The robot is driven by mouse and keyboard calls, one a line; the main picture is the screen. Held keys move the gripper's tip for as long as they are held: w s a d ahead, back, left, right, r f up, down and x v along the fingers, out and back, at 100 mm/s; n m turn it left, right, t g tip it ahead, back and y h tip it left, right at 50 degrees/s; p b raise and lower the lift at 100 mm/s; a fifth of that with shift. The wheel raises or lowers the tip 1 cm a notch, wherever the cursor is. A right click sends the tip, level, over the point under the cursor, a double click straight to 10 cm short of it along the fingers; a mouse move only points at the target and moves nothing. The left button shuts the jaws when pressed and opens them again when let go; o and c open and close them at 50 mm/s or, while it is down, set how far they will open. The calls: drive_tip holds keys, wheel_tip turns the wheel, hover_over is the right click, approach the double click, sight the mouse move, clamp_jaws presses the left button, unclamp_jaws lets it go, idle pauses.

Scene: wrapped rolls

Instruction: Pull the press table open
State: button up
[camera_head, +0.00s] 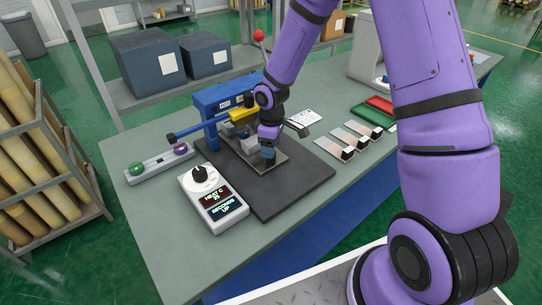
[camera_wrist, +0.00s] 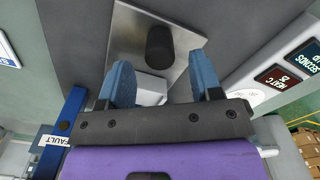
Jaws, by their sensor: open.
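The press has a blue frame (camera_head: 207,103) and a yellow lever part (camera_head: 243,114), and stands on a dark mat on the bench. The press table (camera_head: 278,163) is a bare metal plate low at its front, partly hidden by my gripper (camera_head: 268,151). In the wrist view the plate (camera_wrist: 128,38) carries an upright black knob (camera_wrist: 160,47). My gripper (camera_wrist: 160,62) is open, with its two blue fingers on either side of the knob in the picture. Gaps show on both sides of the knob. A pale block (camera_wrist: 150,90) shows between the fingers.
A control box with a dial (camera_head: 213,193) stands left of the mat (camera_head: 305,180). A button strip (camera_head: 160,165) lies farther left. Several small sample pieces (camera_head: 343,148) and red and green trays (camera_head: 380,105) lie right. The mat's front is clear.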

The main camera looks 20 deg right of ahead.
drive_tip(key=shift+f, duration=2.25)
